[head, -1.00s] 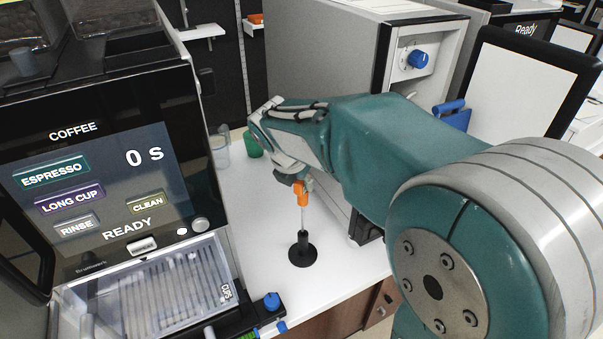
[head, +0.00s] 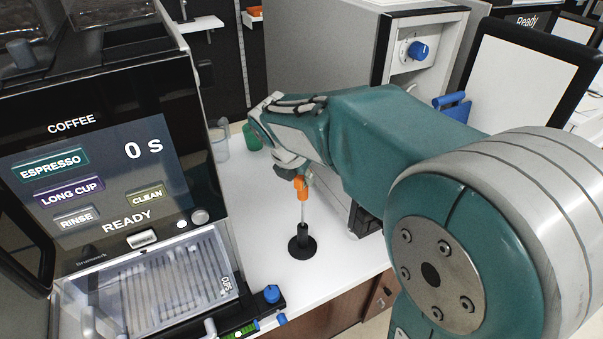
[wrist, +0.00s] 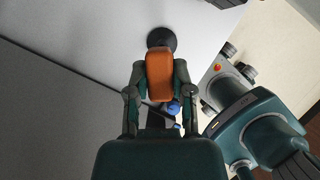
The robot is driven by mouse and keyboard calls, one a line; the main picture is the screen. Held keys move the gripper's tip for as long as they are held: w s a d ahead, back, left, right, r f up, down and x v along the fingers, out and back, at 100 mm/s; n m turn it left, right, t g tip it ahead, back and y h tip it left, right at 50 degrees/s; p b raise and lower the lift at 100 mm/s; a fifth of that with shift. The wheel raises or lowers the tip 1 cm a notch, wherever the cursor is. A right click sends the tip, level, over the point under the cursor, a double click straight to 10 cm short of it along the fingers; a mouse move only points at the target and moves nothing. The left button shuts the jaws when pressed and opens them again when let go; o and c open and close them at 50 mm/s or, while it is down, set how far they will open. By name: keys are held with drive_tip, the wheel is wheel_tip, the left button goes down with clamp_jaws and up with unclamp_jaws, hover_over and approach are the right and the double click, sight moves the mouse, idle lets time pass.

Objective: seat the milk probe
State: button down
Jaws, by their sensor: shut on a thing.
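The milk probe has an orange handle (head: 303,188) and a thin pale metal rod (head: 303,212). My gripper (head: 294,175) is shut on the orange handle and holds the probe roughly upright. The rod's lower end meets the top of a black stand (head: 301,243) with a round base on the white counter; how deep it sits inside is hidden. In the wrist view the orange handle (wrist: 160,75) lies between my two fingers, with the dark round base (wrist: 162,39) just beyond it.
The coffee machine (head: 110,150) stands close on the left, with a blue knob (head: 271,293) at its front. A grey appliance (head: 320,55) stands behind my arm. A green cup (head: 251,138) and a clear glass (head: 219,147) stand farther back. The white counter (head: 262,205) around the stand is bare.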

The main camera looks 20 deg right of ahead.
sight(300, 201)
drive_tip(key=shift+f, duration=4.45)
drive_tip(key=shift+c, duration=2.1)
unclamp_jaws()
drive_tip(key=v, duration=1.2)
drive_tip(key=shift+a+f, duration=0.1)
